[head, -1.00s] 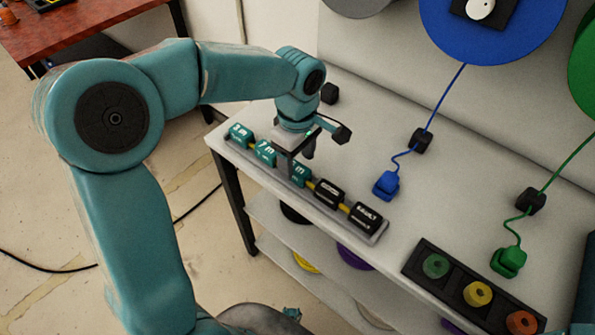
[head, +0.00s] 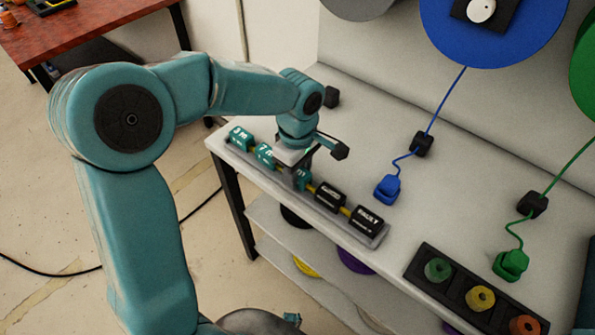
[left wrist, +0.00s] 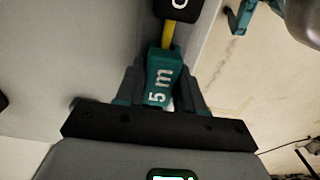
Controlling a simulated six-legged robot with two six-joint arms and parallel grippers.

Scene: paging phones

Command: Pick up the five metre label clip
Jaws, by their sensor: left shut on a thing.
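The teal five metre label clip (left wrist: 160,82), marked "5 m", sits between the fingers of my left gripper (left wrist: 162,95) in the left wrist view. The fingers are shut on its sides. In the head view the clip (head: 302,179) shows partly behind my left gripper (head: 293,172), still in line with the other clips on the rail. The rail (head: 338,233) lies along the table's front edge. I cannot tell whether the clip is lifted off it. My right gripper is not clearly visible.
On the rail, teal clips marked 3 m (head: 240,137) and 7 m (head: 265,154) are on one side, and black clips (head: 329,195) on the other. A blue plug (head: 387,188) and a green plug (head: 510,264) lie on the table. A black tray (head: 432,289) holds coloured rings.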

